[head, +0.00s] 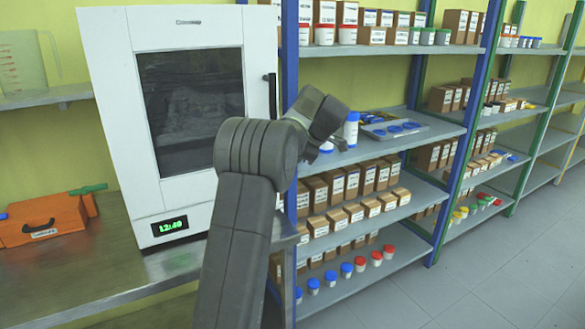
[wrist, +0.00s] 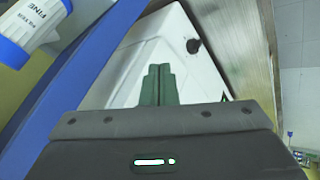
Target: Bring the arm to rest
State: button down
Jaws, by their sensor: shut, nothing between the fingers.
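My arm rises in front of the white oven cabinet (head: 160,110) in the head view and bends over toward the shelf rack on the right. My gripper (wrist: 157,72) shows in the wrist view with its two dark green fingers together and nothing between them. The fingers point toward a white panel that looks like part of the cabinet. In the head view the fingers are hidden or too small to make out.
A blue rack post (wrist: 80,75) and a labelled white bottle (wrist: 32,25) are close on the left in the wrist view. The rack holds boxes, a blue-capped bottle (head: 351,130) and a tray (head: 395,128). An orange case (head: 42,220) lies on the bench. The floor (head: 480,260) at right is clear.

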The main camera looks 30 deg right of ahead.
jog(key=s+d+r, duration=0.2)
jog(key=s+r, duration=0.1)
jog(key=r, duration=0.2)
jog(key=shift+s+d, duration=0.25)
jog(key=shift+s, duration=0.05)
